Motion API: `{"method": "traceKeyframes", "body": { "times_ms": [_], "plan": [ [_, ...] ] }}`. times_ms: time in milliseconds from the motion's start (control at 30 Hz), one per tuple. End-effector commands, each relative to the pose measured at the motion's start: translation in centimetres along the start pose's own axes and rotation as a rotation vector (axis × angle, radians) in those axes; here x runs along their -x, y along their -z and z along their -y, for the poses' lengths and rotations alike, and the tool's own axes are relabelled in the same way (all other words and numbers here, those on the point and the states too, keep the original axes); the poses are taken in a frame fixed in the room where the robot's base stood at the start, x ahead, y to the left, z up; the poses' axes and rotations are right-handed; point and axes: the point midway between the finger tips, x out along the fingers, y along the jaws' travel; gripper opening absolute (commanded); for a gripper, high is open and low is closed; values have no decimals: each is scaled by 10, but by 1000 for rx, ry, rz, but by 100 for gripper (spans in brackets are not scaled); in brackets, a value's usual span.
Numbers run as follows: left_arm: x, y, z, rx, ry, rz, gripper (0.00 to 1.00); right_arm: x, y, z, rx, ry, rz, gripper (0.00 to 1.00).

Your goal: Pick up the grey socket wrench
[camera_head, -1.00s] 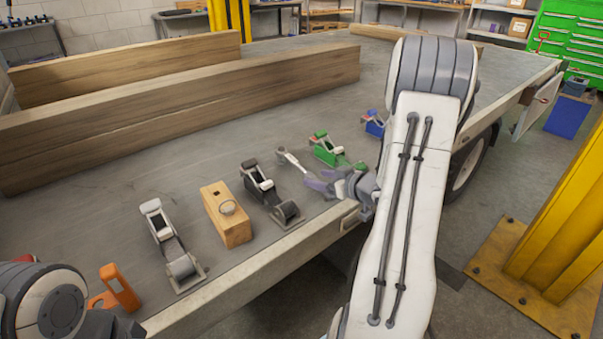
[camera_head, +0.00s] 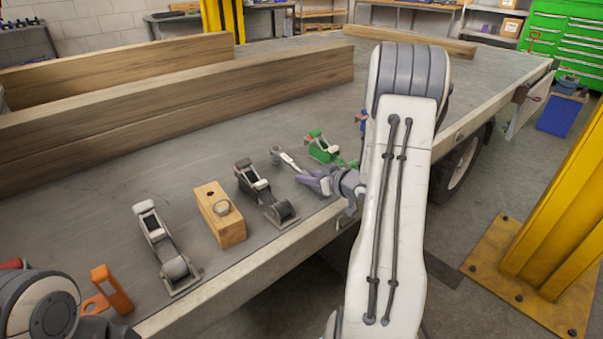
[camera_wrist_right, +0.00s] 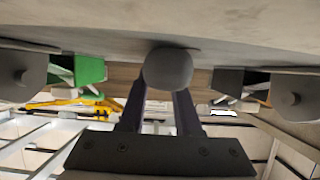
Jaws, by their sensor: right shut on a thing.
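The grey socket wrench (camera_head: 287,160) shows in the head view between the black and the green strap ratchets, just above or on the trailer bed; I cannot tell which. My right gripper (camera_head: 312,182) is shut on its near end. In the right wrist view the wrench's rounded dark grey end (camera_wrist_right: 168,69) sits between the two dark fingers of my right gripper (camera_wrist_right: 160,103). The rest of the wrench is hidden there. My left arm shows at the lower left of the head view, but its gripper is out of view.
A black ratchet (camera_head: 262,190) lies left of the wrench and a green ratchet (camera_head: 323,148) right of it. A wooden block (camera_head: 222,222), a grey ratchet (camera_head: 165,250) and an orange part (camera_head: 112,288) stand further left. Long timbers (camera_head: 180,95) lie behind; bed between is clear.

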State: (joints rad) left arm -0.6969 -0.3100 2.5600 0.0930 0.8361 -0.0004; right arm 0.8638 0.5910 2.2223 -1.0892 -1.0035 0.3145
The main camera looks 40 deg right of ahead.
Motion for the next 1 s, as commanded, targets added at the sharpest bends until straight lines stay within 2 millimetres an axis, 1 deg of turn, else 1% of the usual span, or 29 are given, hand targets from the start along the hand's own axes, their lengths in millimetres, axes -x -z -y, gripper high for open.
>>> {"method": "traceKeyframes", "body": {
  "times_ms": [167,267,367,400,467,600,700,833,1000],
  "plan": [
    [5,0,0,0,0,0,57,4,11,0,3,-1,-4,0],
    [11,1,-1,0,0,0,57,9,23,0,4,-1,-4,0],
    [20,1,-1,0,0,0,57,16,41,0,5,-1,-6,0],
    [23,1,-2,0,0,0,57,21,46,-2,4,-3,-5,0],
    [27,1,-2,0,0,0,57,34,47,-14,1,-8,-5,0],
    [40,2,-3,0,0,0,57,65,56,-35,1,-8,-4,0],
    [47,2,-3,0,0,0,57,85,61,-49,1,-8,-3,0],
    [53,3,-4,0,0,0,57,105,66,-63,1,-5,-3,0],
    [57,3,-4,0,0,0,57,120,68,-73,1,-2,-3,0]
  ]
}}
